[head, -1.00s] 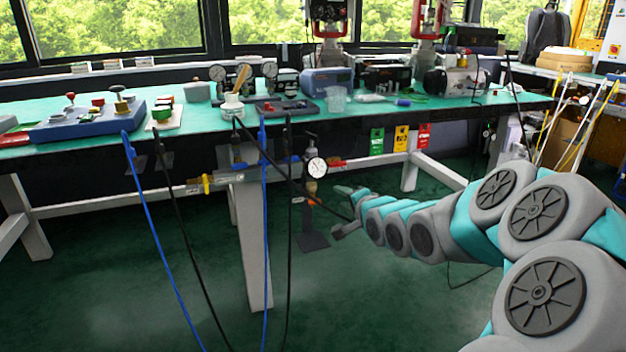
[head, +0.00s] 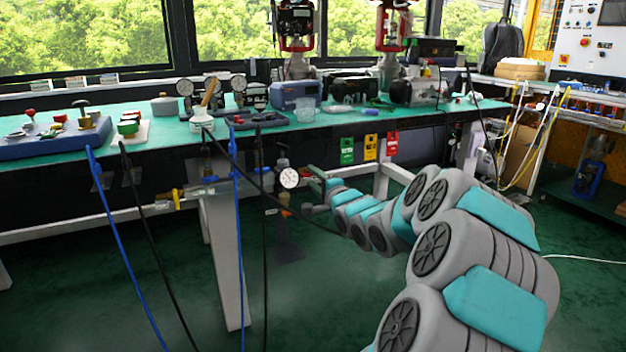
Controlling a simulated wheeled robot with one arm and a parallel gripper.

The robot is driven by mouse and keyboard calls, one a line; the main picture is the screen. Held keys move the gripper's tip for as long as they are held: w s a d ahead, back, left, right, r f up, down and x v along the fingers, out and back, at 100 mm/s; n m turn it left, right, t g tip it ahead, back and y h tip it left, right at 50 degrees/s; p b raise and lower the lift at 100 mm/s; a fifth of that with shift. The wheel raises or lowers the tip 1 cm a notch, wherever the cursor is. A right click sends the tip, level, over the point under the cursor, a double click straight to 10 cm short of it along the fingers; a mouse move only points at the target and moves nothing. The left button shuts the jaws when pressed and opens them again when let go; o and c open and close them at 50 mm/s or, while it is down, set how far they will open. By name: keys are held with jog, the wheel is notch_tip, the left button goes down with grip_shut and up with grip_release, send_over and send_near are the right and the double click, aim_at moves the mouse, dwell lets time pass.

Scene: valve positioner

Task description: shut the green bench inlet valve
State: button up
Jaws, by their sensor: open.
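A pipe run with several small valves hangs under the front edge of the bench (head: 346,130). It has a yellow handle (head: 176,198), blue fittings, and a round white gauge (head: 289,178) on a stand. My gripper (head: 314,194) is at the far end of my arm, just right of and slightly below the gauge, open. It is small and seen from behind. A slim dark green shape (head: 316,174) shows at its upper side; I cannot tell whether this is the green valve's handle or part of the gripper. No other green handle on the pipe can be made out.
Blue hoses (head: 239,240) and black hoses (head: 264,240) hang in front of the bench leg (head: 226,260). Green, yellow and red tags (head: 392,145) hang right of the gauge. The green floor in front is mostly clear. Instruments crowd the bench top.

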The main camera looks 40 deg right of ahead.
jog(key=shift+w, duration=0.25)
grip_shut()
dwell(0.5)
